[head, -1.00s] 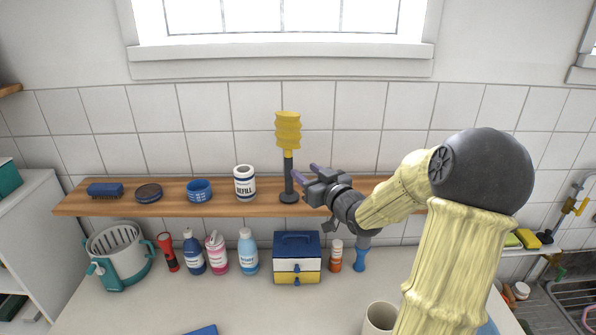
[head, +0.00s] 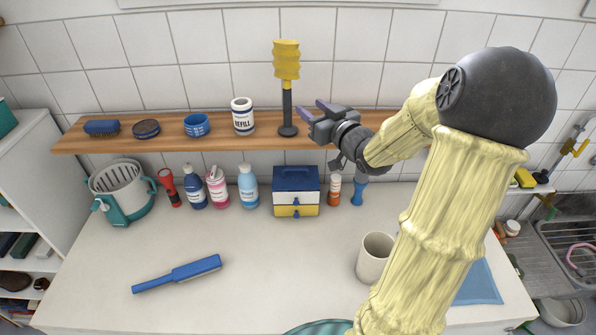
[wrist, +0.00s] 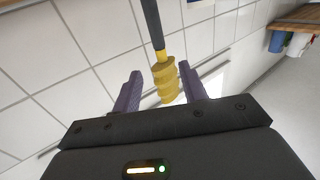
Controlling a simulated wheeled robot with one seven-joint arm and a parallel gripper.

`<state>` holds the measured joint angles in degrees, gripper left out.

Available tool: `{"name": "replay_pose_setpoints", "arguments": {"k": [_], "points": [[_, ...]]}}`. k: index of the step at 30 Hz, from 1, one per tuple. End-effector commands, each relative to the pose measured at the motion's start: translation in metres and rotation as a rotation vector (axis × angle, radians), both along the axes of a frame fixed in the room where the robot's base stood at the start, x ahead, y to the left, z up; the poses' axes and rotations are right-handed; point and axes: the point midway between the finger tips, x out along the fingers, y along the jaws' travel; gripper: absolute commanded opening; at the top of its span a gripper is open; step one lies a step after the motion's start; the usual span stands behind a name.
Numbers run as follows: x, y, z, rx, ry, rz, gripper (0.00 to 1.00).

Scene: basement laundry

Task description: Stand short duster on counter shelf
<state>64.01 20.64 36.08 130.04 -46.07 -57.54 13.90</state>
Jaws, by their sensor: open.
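The short duster (head: 287,88) has a yellow ridged head, a dark grey handle and a round dark base. It stands upright on the wooden counter shelf (head: 225,133), right of the refill jar. My gripper (head: 314,109) is open just to the right of the duster's handle, apart from it. In the wrist view the duster's yellow head (wrist: 166,80) and dark handle show beyond and between the two purple fingers of my gripper (wrist: 165,92), with nothing held.
On the shelf are a brush (head: 102,127), a round tin (head: 146,128), a blue bowl (head: 196,125) and the refill jar (head: 243,117). Bottles, a small drawer box (head: 296,190), a mug (head: 375,257) and a blue flat brush (head: 178,273) are on the counter below.

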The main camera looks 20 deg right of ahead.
Motion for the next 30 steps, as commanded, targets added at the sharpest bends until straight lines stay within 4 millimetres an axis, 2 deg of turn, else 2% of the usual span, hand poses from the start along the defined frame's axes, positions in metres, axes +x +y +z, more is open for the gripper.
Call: {"name": "replay_pose_setpoints", "arguments": {"k": [5, 10, 14, 20, 24, 30], "points": [[0.003, 0.011, -0.016, -0.015, 0.081, -0.018, 0.43], [-0.001, 0.038, -0.054, -0.059, 0.288, -0.066, 0.43], [-0.017, 0.058, -0.086, -0.093, 0.473, -0.107, 0.43], [-0.060, 0.090, -0.123, -0.130, 0.746, -0.152, 0.43], [-0.101, 0.112, -0.144, -0.137, 0.935, -0.167, 0.43], [-0.168, 0.146, -0.162, -0.123, 1.192, -0.152, 0.43]]}}
